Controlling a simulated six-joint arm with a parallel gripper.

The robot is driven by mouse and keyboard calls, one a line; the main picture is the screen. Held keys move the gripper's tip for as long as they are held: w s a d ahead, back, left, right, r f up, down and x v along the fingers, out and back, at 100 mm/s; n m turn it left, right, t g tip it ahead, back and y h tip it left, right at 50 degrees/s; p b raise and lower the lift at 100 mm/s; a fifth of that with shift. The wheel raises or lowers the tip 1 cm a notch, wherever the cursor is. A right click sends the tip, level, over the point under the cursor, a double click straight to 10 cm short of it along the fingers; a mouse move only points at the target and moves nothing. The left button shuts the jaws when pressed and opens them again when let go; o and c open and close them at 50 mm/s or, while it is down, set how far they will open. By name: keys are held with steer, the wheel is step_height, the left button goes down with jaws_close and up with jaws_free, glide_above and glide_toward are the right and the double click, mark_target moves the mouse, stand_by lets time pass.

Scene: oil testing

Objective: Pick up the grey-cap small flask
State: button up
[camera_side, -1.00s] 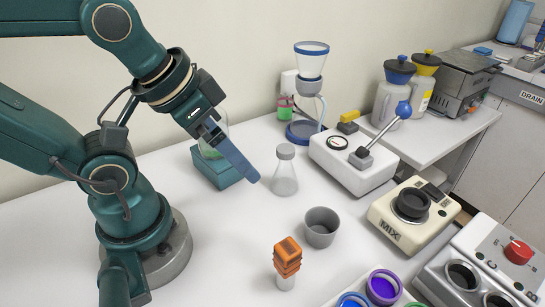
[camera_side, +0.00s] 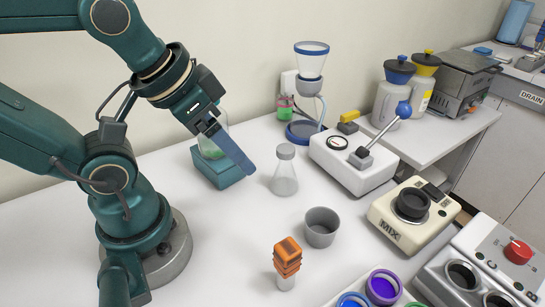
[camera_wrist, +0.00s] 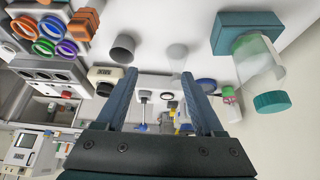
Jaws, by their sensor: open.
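The grey-cap small flask (camera_side: 285,176) stands upright on the white bench in the side view, clear glass with a grey cap and looking empty. In the wrist view the flask (camera_wrist: 177,56) shows faintly, beyond and between the two fingers. My gripper (camera_side: 247,170) is open and empty, its blue fingers pointing down and to the right. Its tips are to the left of the flask in the side view, apart from it. In the wrist view the fingers of my gripper (camera_wrist: 163,85) are spread wide.
A teal block (camera_side: 218,174) holding a flask with green liquid stands behind the fingers on the left. A grey cup (camera_side: 321,227) and an orange-topped item (camera_side: 287,260) stand in front. A white device (camera_side: 352,163) with a lever is on the right.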

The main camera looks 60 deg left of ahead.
step_height(320, 180, up, 5)
steer(key=m+t+y, duration=0.6)
steer(key=m+y, duration=0.1)
steer(key=m, duration=2.3)
glide_above(282, 160)
steer(key=f, duration=1.4)
steer(key=shift+s+d+f, duration=0.1)
steer(key=shift+s+d, duration=0.1)
steer(key=shift+s, duration=0.05)
steer(key=shift+w+f, duration=0.1)
steer(key=shift+f, duration=0.6)
steer(key=shift+x, duration=2.5)
